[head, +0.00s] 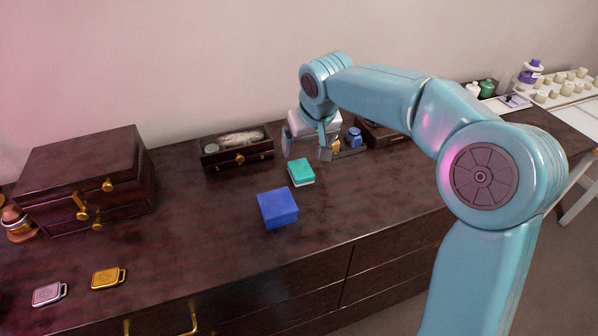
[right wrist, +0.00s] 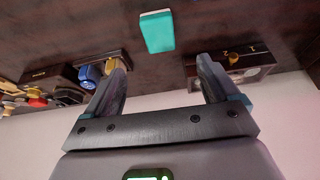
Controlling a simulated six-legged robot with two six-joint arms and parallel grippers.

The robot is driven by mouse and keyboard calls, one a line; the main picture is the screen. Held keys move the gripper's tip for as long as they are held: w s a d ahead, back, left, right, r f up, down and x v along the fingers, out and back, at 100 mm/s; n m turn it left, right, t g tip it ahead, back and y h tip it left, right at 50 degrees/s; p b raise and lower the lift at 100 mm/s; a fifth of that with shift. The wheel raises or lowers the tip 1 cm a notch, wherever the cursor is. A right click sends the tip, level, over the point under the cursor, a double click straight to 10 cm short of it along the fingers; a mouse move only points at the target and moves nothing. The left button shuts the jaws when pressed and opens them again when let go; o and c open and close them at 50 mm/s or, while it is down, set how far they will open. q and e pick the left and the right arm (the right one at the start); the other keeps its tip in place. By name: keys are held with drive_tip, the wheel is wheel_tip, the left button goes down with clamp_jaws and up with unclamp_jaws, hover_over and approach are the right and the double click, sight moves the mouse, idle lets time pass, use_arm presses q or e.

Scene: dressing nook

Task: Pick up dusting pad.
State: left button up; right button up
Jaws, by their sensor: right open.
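The dusting pad looks to be the small teal block with a white underside (head: 301,172), lying flat on the dark dresser top (head: 200,220). The teal block also shows in the right wrist view (right wrist: 157,31), centred just beyond the fingertips. My right gripper (head: 306,148) is open and empty, with its fingers pointing down behind the pad and apart from it. In the right wrist view, both spread fingers (right wrist: 160,68) show with nothing between them. My left gripper is out of view.
A blue box (head: 277,207) stands in front of the pad. An open drawer-like box (head: 237,150) and a blue-capped bottle (head: 354,137) are near the gripper. A dark jewelry chest (head: 85,180) stands left. Pink (head: 49,293) and gold (head: 108,278) cases lie front left. The middle is clear.

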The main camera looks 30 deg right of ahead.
sight(301, 169)
drive_tip(key=x, duration=1.2)
drive_tip(key=shift+s+f+b, duration=0.15)
drive_tip(key=shift+s+b, duration=0.05)
drive_tip(key=shift+b, duration=0.1)
drive_tip(key=shift+s, duration=0.1)
drive_tip(key=shift+c, duration=1.3)
drive_tip(key=c, duration=0.9)
